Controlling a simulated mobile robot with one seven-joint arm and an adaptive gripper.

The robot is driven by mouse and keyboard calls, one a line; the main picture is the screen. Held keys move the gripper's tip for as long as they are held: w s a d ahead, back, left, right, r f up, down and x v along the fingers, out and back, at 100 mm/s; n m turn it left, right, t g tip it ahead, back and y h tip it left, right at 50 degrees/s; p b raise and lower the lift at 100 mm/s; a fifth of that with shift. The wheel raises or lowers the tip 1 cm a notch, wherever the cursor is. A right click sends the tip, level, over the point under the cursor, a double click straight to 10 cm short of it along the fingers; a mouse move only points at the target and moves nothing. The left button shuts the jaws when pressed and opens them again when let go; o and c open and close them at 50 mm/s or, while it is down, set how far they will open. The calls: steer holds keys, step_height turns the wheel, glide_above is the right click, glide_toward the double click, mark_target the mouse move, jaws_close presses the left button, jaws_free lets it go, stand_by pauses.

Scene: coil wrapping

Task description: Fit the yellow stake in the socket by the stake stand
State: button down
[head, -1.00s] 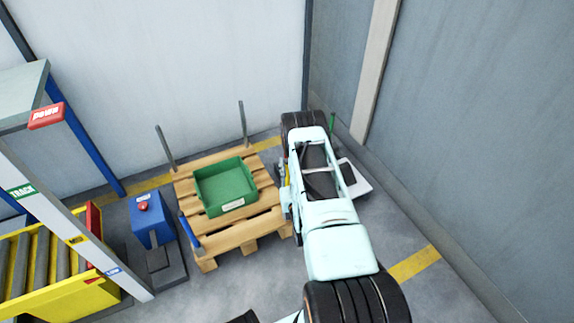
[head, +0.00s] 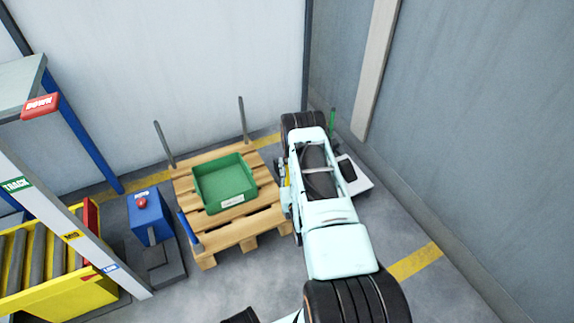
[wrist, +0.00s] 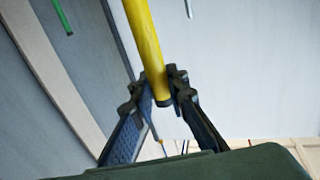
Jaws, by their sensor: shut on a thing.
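My gripper (wrist: 161,88) is shut on the yellow stake (wrist: 144,40). In the wrist view the stake runs up from between the fingers and out of the top edge, slightly tilted in the picture. In the head view only a thin yellow strip (head: 288,174) shows beside my arm, which covers most of the gripper. A white base with a dark block (head: 347,168), apparently the stake stand, is partly hidden right of my arm. A green stake (head: 332,122) stands upright behind it and also shows in the wrist view (wrist: 63,16). I cannot make out the empty socket.
A wooden pallet (head: 215,233) holds a green crate (head: 225,184). Two grey stakes (head: 164,144) (head: 243,119) rise at its back corners and a blue stake (head: 189,230) at its front left. A blue box with a red button (head: 147,216) and a yellow roller conveyor (head: 66,299) stand left. Walls are close behind and right.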

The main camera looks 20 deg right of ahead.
steer(key=shift+f+b, duration=1.8)
steer(key=shift+f, duration=0.35)
steer(key=c, duration=1.8)
jaws_free()
steer(key=shift+r, duration=5.05)
